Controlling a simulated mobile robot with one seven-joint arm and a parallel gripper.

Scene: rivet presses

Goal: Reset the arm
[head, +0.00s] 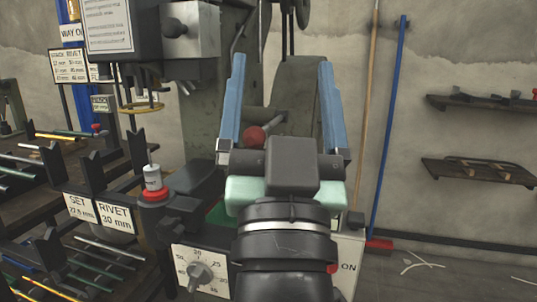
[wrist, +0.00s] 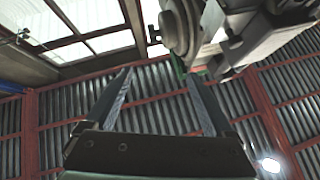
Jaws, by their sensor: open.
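My gripper (head: 283,105) is raised in the middle of the head view, its two blue fingers spread wide apart and pointing up. Nothing is between the fingers. It is in front of a grey-green rivet press (head: 232,85), and my arm hides the press's lower middle. A red ball knob (head: 253,137) shows behind the gripper. In the wrist view my gripper (wrist: 158,82) is also open and empty, with a corrugated wall or roof and windows beyond it. Part of a machine (wrist: 188,25) shows at the top of that view.
At left, a dark rack (head: 75,185) holds several coloured rods. A white cylinder with a red base (head: 153,183) stands beside the press. A dial panel (head: 200,272) is low in front. Wall shelves (head: 478,172) and a blue pole (head: 388,130) are at right, with open floor below.

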